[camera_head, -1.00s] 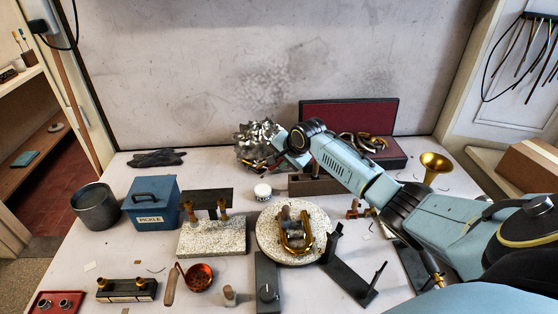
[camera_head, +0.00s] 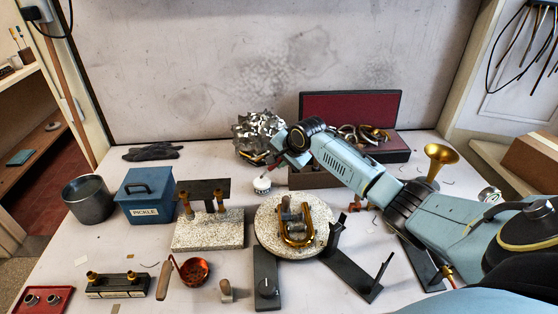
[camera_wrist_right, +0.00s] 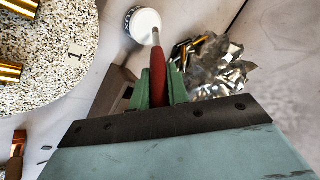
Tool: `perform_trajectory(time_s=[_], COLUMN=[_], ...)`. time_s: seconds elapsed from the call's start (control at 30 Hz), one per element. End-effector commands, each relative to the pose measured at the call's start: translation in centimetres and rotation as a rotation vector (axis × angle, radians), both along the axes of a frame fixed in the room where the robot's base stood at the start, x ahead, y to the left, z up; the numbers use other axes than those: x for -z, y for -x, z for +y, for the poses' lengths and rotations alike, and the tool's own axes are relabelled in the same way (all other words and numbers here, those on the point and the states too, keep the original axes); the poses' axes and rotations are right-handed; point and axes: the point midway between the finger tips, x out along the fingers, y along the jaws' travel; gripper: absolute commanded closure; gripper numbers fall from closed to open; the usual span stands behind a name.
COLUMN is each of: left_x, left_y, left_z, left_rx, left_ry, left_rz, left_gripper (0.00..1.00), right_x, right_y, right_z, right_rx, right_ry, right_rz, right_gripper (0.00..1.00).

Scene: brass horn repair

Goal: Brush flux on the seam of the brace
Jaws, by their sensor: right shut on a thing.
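My right gripper (camera_wrist_right: 158,92) is shut on a red-handled brush (camera_wrist_right: 158,75), held tilted. In the head view my right gripper (camera_head: 282,160) is at the back middle of the bench. The brush's thin end reaches the white flux jar (camera_wrist_right: 143,24), which also shows in the head view (camera_head: 262,186); I cannot tell how deep the tip is. A U-shaped brass piece (camera_head: 308,236), with a grey block in its middle, lies on the round speckled turntable (camera_head: 268,236). I cannot make out the brace seam there. My left gripper is not in view.
A crumpled silver heap (camera_head: 257,134) stands just behind the jar. A speckled block (camera_head: 205,232) with brass-tipped posts is left of the turntable, a blue pickle box (camera_head: 148,195) further left. Black metal arms (camera_head: 355,268) lie to the right. A brass bell (camera_head: 440,160) stands beside my forearm.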

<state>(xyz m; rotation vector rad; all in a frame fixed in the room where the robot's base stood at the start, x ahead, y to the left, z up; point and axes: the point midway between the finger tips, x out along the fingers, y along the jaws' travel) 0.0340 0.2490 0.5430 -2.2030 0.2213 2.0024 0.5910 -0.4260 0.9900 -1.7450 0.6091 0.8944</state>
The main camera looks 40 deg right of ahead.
Motion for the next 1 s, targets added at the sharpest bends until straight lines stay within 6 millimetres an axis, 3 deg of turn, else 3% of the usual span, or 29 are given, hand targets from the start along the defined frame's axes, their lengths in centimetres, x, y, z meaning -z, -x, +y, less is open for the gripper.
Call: perform_trajectory(time_s=[1.0], left_x=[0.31], left_y=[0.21], left_z=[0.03], left_rx=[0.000], left_ry=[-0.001], left_rz=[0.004], left_gripper=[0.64], right_x=[0.98], right_y=[0.01], right_z=[0.00], right_rx=[0.000], right_ry=[0.000], right_rz=[0.001], right_gripper=[1.00])
